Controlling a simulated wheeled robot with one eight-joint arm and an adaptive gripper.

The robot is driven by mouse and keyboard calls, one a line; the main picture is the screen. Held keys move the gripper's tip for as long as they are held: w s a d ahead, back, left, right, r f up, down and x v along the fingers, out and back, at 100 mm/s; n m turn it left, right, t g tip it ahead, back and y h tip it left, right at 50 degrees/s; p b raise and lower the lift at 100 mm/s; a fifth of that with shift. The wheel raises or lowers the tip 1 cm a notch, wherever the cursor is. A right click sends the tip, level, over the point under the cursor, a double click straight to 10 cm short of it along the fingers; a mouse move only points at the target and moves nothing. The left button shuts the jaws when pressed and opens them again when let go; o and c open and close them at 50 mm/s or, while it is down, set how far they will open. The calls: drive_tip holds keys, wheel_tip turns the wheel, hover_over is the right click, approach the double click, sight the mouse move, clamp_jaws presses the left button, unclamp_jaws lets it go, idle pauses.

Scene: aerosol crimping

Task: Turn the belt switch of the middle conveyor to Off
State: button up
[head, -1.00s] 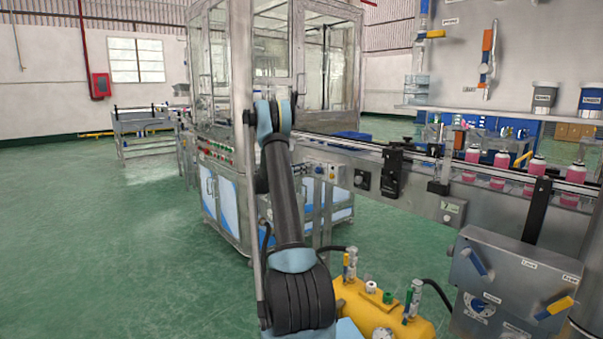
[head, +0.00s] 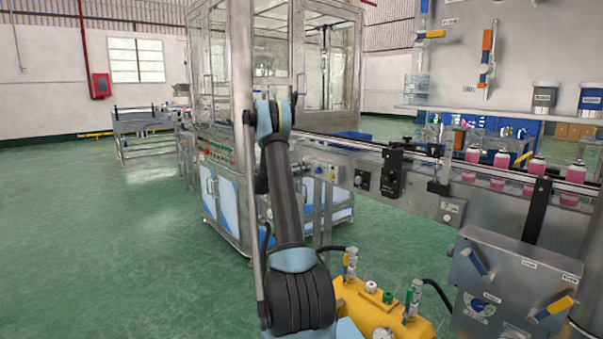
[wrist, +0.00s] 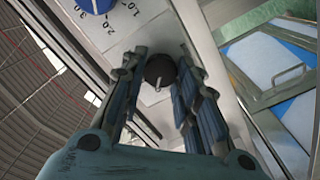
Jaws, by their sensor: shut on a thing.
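In the wrist view a round black knob (wrist: 160,70) with a pale pointer mark sits on a light metal panel (wrist: 147,30). The mark points toward the bottom of the picture. My gripper (wrist: 161,72) has one finger on each side of the knob and is shut on it. Its printed label cannot be read, so the frames alone do not confirm that it is the belt switch. In the head view the conveyor (head: 420,194) runs right from the glazed machine (head: 222,120). My gripper is hidden behind my arm there.
A blue dial (wrist: 96,4) with a number scale is on the same panel, close to my fingers. In the head view, pink cans (head: 501,160) stand on the conveyor at right. A grey valve box (head: 515,290) and yellow tank (head: 375,312) are in front. Green floor at left is clear.

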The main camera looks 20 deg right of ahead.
drive_tip(key=shift+w+a+n, duration=0.1)
drive_tip(key=shift+w+n, duration=0.05)
drive_tip(key=shift+n, duration=0.45)
drive_tip(key=o, duration=1.1)
drive_tip(key=shift+c, duration=0.2)
drive_tip(key=v, duration=1.2)
